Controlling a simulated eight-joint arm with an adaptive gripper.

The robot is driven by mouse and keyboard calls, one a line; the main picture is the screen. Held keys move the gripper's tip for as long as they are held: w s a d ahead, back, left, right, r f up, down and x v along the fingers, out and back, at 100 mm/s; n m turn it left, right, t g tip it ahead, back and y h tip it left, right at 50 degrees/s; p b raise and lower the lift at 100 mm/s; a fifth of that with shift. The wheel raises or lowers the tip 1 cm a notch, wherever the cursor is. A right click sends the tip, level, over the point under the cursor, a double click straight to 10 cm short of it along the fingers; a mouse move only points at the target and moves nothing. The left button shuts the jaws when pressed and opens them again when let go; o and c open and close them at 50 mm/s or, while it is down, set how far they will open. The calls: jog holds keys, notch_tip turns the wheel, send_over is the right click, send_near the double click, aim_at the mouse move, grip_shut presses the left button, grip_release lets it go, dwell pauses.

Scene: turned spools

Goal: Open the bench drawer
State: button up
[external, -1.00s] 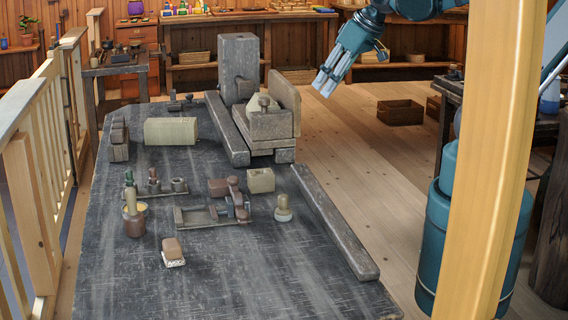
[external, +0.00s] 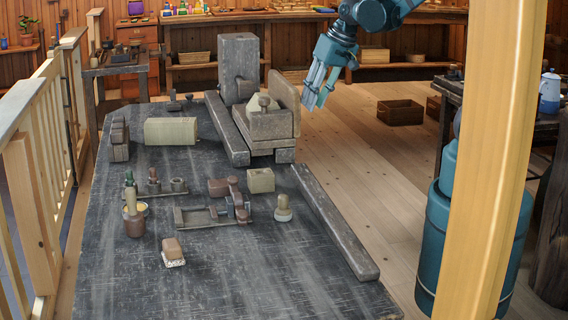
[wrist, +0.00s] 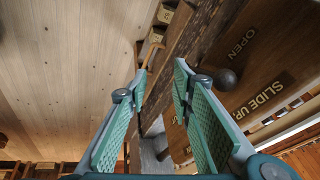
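The dark bench (external: 250,285) fills the middle of the external view. Its right side face is hidden there, and no drawer front can be made out. My gripper (external: 315,99) hangs in the air beyond the bench's far right side, next to the tilted wooden panel (external: 284,97). In the wrist view my gripper (wrist: 160,70) has its two fingers spread, with nothing between the pads. Past the left fingertip shows a thin curved brown piece (wrist: 152,49), perhaps a handle; I cannot tell whether it belongs to a drawer.
In the wrist view a dark round knob (wrist: 225,79) sits right of the right finger, by a brown panel (wrist: 262,45) lettered OPEN and SLIDE UP. A wooden post (external: 510,150) blocks part of the external view.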

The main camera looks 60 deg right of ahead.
jog(key=w+d+f+m+g, duration=0.1)
jog(key=w+d+f, duration=0.1)
jog(key=w+f, duration=0.2)
jog(key=w+d+f+m+g+p, duration=0.1)
jog(key=w+d+f+m, duration=0.1)
jog(key=w+f, duration=0.2)
jog(key=w+d+f+m+y+p, duration=0.1)
jog(key=w+f, duration=0.3)
jog(key=f, duration=0.5)
jog(key=shift+w+d+g, duration=0.15)
jog(key=shift+d+g, duration=0.25)
jog(key=shift+d, duration=0.35)
jog(key=shift+w+a+f+b, duration=0.15)
jog(key=shift+f+b, duration=0.2)
jog(key=shift+f, duration=0.9)
jog(key=shift+w+a+f+b, duration=0.2)
jog(key=shift+f+b, duration=0.15)
jog(key=shift+f, duration=0.95)
jog(key=shift+w+a+f+b, duration=0.15)
jog(key=shift+f+b, duration=0.2)
jog(key=shift+f, duration=0.9)
grip_shut()
